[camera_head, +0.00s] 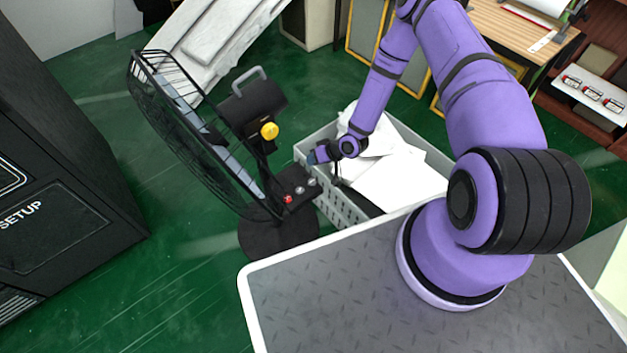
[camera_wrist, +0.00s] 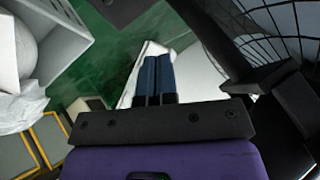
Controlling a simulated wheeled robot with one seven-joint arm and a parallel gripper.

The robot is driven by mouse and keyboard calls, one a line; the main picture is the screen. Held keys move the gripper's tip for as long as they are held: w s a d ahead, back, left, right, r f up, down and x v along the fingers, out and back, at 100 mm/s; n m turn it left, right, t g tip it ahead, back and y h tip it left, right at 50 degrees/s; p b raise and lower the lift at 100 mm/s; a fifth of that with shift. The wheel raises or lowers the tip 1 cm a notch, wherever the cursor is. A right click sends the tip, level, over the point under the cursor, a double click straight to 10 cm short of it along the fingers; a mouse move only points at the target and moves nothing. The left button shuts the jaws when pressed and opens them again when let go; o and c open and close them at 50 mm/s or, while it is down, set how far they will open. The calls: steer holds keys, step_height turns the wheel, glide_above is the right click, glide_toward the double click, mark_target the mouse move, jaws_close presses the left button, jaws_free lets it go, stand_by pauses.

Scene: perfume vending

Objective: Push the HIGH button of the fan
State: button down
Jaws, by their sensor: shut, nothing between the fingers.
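The black fan (camera_head: 185,125) stands on the green floor, left of the grey crate, with a yellow knob (camera_head: 269,131) on its motor housing. Its control panel (camera_head: 299,197) carries a red button (camera_head: 288,199) and paler round buttons (camera_head: 300,190); their labels are too small to read. My gripper (camera_head: 313,157) is shut and empty, above and slightly right of the panel, apart from the buttons. In the wrist view, the blue fingers (camera_wrist: 154,68) lie side by side, and the fan cage (camera_wrist: 275,28) shows at upper right. The buttons cannot be made out there.
The grey crate (camera_head: 343,208) with white sheets (camera_head: 395,175) stands directly under and right of my forearm. A black cabinet marked SETUP (camera_head: 60,190) stands at left. A white panel (camera_head: 215,40) leans behind the fan. Green floor is free between cabinet and fan.

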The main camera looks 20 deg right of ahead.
mark_target(313, 180)
steer(key=shift+f, duration=4.4)
steer(key=shift+f, duration=0.1)
steer(key=shift+f, duration=0.3)
steer(key=shift+f, duration=0.45)
steer(key=shift+r, duration=0.85)
steer(key=shift+r, duration=2.55)
